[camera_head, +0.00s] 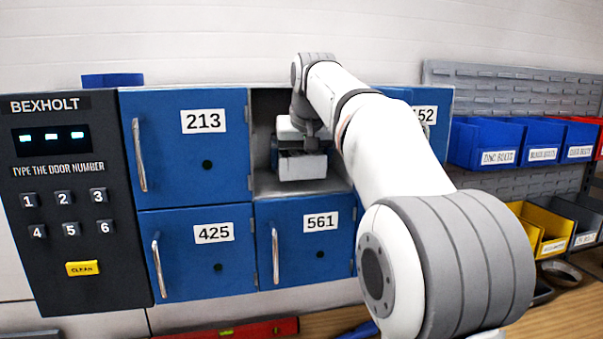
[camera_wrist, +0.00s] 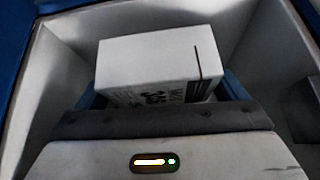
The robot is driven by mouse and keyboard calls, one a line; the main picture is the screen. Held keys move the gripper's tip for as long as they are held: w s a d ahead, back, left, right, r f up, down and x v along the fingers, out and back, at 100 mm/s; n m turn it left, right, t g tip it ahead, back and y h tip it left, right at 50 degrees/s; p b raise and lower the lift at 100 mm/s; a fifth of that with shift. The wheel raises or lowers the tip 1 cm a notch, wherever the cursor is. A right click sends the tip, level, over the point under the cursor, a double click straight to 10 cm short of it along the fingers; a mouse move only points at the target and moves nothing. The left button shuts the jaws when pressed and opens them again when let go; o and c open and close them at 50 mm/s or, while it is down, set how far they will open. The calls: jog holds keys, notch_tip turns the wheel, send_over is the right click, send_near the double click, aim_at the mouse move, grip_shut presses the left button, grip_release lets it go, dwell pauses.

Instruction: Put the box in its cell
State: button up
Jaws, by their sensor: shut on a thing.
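A small pale box (camera_head: 302,167) is inside the open cell (camera_head: 267,125) in the upper middle of the blue locker. My gripper (camera_head: 301,150) reaches into this cell and is shut on the box. In the wrist view the white box (camera_wrist: 155,58) has dark print on its near face, and blue parts of my gripper (camera_wrist: 165,98) show at both sides of it. The grey cell walls (camera_wrist: 255,45) surround the box. The box looks close to the cell floor (camera_head: 275,185), but I cannot tell whether it touches.
Doors 213 (camera_head: 190,165), 425 (camera_head: 200,270) and 561 (camera_head: 310,250) are shut. A door whose label ends in 52 (camera_head: 432,97) is partly hidden by my arm. A keypad (camera_head: 75,200) stands at left. Labelled bins (camera_head: 485,140) hang at right.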

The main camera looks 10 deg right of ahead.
notch_tip(320, 180, down, 2)
jog(key=shift+f+b, duration=0.2)
jog(key=shift+b, duration=0.55)
jog(key=shift+r, duration=0.15)
jog(key=shift+d, duration=0.1)
jog(key=o, duration=0.9)
jog(key=shift+o, duration=0.2)
